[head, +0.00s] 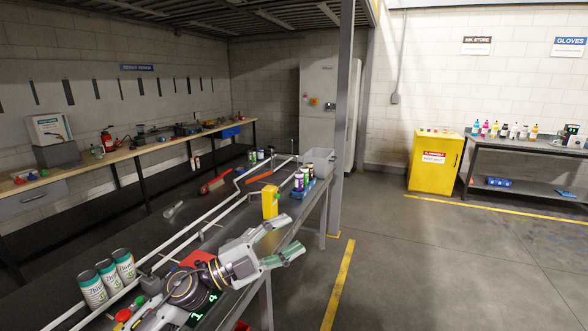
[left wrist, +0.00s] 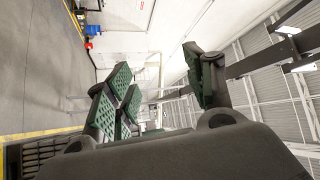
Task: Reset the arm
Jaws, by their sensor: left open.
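My left gripper (head: 279,241) reaches in from the lower left of the head view, over the front edge of the conveyor table. Its fingers are spread apart with nothing between them. In the left wrist view the green-padded fingers (left wrist: 165,95) are also apart and empty, with the ceiling and wall behind them. My right gripper is in neither view.
Several white and green cans (head: 108,280) stand at the lower left. A metal post (head: 341,120) rises at the table's right. Open floor (head: 430,270) lies to the right.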

